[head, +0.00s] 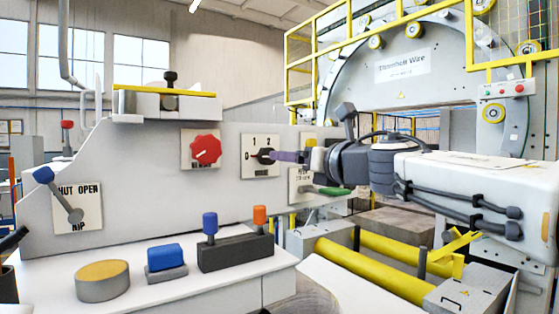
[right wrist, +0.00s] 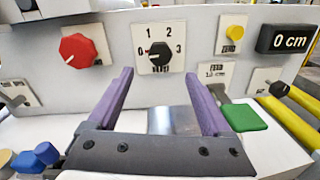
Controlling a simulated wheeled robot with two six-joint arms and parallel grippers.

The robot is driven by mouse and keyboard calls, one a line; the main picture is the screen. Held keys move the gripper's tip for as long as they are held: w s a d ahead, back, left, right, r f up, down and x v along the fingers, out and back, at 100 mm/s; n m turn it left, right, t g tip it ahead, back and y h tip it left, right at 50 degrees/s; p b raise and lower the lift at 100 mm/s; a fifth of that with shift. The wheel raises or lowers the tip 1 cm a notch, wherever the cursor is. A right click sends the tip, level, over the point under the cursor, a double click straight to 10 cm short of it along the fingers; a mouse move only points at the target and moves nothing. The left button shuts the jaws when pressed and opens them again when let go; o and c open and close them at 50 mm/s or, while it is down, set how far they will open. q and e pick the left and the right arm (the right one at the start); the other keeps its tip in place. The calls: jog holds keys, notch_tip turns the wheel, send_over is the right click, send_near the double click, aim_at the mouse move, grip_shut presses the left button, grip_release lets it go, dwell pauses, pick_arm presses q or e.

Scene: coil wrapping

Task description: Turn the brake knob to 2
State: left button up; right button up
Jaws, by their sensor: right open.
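The brake knob (right wrist: 160,51) is a small black dial on a white plate marked 0, 1, 2 and 3. Its pointer faces left, towards the 0. The lettering under it is too small to read. The knob also shows in the head view (head: 263,156) on the grey machine panel. My right gripper (right wrist: 160,73) has two purple fingers spread apart with nothing between them. In the right wrist view the fingertips lie below and to either side of the knob. In the head view the right gripper (head: 289,156) is just right of the knob, and contact cannot be told.
A red knob (head: 205,149) sits left of the brake plate. A yellow button (right wrist: 233,31), a 0 cm display (right wrist: 286,39) and a green paddle (right wrist: 244,117) are to the right. A blue-tipped lever (head: 44,175) and a shelf with blue and orange controls (head: 235,252) stand lower left.

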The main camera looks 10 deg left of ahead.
aim_at(266, 156)
jog(key=p+x, duration=0.3)
jog(key=x, duration=0.6)
jog(key=shift+w+a, duration=0.2)
jog(key=shift+a, duration=0.05)
grip_shut()
